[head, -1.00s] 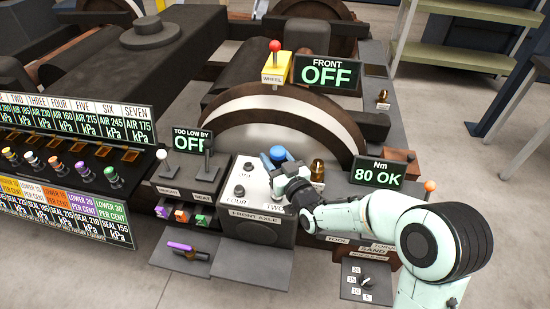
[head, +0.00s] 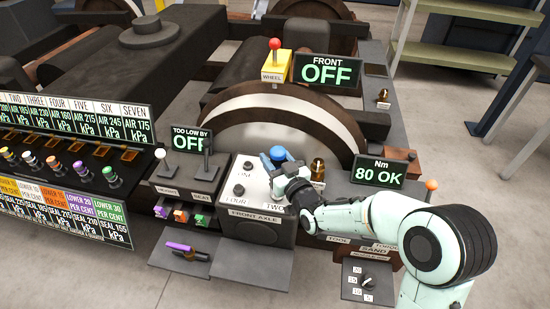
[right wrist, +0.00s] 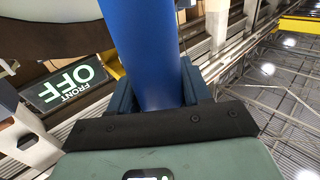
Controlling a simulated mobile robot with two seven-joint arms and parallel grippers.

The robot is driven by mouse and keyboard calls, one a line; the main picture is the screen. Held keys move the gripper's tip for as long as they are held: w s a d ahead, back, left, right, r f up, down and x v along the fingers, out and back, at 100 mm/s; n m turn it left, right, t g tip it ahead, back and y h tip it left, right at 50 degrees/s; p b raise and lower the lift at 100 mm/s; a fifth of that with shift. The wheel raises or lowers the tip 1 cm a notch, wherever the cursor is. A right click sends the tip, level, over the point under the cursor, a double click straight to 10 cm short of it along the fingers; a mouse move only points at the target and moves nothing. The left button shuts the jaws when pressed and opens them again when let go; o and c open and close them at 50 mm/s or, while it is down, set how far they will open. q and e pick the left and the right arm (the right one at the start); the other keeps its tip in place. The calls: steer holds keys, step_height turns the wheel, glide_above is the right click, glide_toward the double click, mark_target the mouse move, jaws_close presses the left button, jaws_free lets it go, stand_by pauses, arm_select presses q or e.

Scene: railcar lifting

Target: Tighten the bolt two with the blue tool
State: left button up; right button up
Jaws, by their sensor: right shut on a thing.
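My right gripper (head: 285,169) is shut on the blue tool (head: 277,153), which stands roughly upright over the right side of the pale front axle plate (head: 258,179). In the right wrist view the blue tool (right wrist: 146,50) is a thick blue shaft between the fingers. The label "TWO" (head: 274,206) shows at the plate's front right. Bolt two itself is hidden by the gripper and wrist, so I cannot see how the tool sits on it. The Nm display (head: 378,172) reads "80 OK". My left gripper is not in view.
Other bolt heads show on the plate's left side, one near "FOUR" (head: 239,190). A brass-coloured piece (head: 318,167) stands just right of the gripper. The "FRONT OFF" display (head: 326,70) and yellow wheel box (head: 276,67) are behind. A dark tray (head: 252,263) juts out in front.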

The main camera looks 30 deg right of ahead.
mark_target(275, 146)
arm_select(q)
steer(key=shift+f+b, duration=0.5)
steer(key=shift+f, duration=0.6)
arm_select(e)
steer(key=shift+f, duration=0.55)
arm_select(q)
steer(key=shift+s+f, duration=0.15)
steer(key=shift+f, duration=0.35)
arm_select(e)
steer(key=shift+f, duration=0.1)
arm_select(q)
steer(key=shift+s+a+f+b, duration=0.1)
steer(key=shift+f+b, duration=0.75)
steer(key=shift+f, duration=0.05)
arm_select(e)
steer(key=shift+f, duration=0.95)
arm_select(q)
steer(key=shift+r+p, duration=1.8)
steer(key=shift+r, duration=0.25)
arm_select(e)
steer(key=shift+r, duration=3.8)
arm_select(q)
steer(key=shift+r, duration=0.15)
arm_select(e)
steer(key=shift+r, duration=0.1)
